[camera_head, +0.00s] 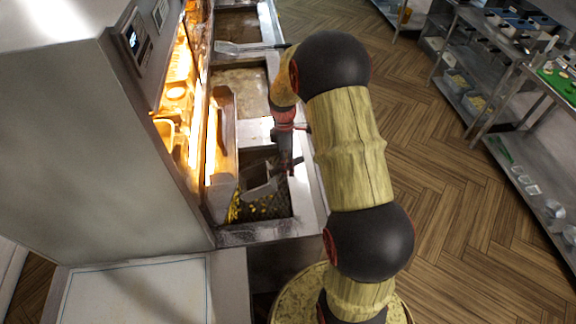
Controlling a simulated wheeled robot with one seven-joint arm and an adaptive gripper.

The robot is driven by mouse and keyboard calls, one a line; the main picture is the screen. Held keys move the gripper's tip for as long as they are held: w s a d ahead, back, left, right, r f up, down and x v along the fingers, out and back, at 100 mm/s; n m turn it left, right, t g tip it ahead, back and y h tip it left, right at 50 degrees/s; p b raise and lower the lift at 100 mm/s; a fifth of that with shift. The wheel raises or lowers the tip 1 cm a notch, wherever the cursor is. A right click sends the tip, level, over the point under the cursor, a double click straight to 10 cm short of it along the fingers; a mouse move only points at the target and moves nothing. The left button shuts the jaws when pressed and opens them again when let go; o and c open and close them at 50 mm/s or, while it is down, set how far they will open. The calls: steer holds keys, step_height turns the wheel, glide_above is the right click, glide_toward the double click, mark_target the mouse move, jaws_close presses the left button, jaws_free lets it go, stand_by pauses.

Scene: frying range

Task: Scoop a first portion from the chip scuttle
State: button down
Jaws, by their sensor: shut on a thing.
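The chip scuttle (291,198) is a metal-rimmed well at the near end of the range. Yellow chips (236,210) show along its left and lower part. A grey metal scoop (258,181) is over the scuttle, its tilted pan low at the chips. I cannot tell whether any chips lie in it. My gripper (286,165) points down above the scuttle's right side, shut on the scoop. The fingertips and the grip on the handle are dark and hard to make out.
A lit holding cabinet (120,150) stands close on the left. A pale board (135,295) is at the near left. Shelving (530,150) stands at the right across open wooden floor (435,180).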

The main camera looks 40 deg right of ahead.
steer(key=shift+s+d+f+b, duration=0.15)
steer(key=shift+f+b, duration=1.4)
steer(key=shift+f, duration=1)
steer(key=shift+d+f+b, duration=0.15)
steer(key=shift+f+b, duration=1.4)
steer(key=shift+f, duration=1.05)
steer(key=shift+s+d+f+b, duration=0.15)
steer(key=shift+f+b, duration=1.4)
steer(key=shift+f, duration=1)
steer(key=w+a+f+b, duration=0.1)
steer(key=a, duration=0.1)
steer(key=w+a, duration=0.1)
steer(key=a, duration=0.1)
steer(key=w+a+f+b, duration=0.1)
steer(key=w+a, duration=0.1)
steer(key=a, duration=0.1)
steer(key=shift+a+f+b, duration=0.1)
steer(key=shift+f+b, duration=0.2)
steer(key=s+d+r+t+y+p, duration=0.1)
steer(key=s+d+r+t+y, duration=0.1)
steer(key=d+r, duration=0.4)
steer(key=shift+s+d+r+n+y+p, duration=0.25)
steer(key=shift+s+r+y, duration=0.4)
steer(key=shift+r+y, duration=1.3)
steer(key=shift+a+r+h, duration=0.1)
steer(key=shift+r+h, duration=0.45)
steer(key=shift+r, duration=0.05)
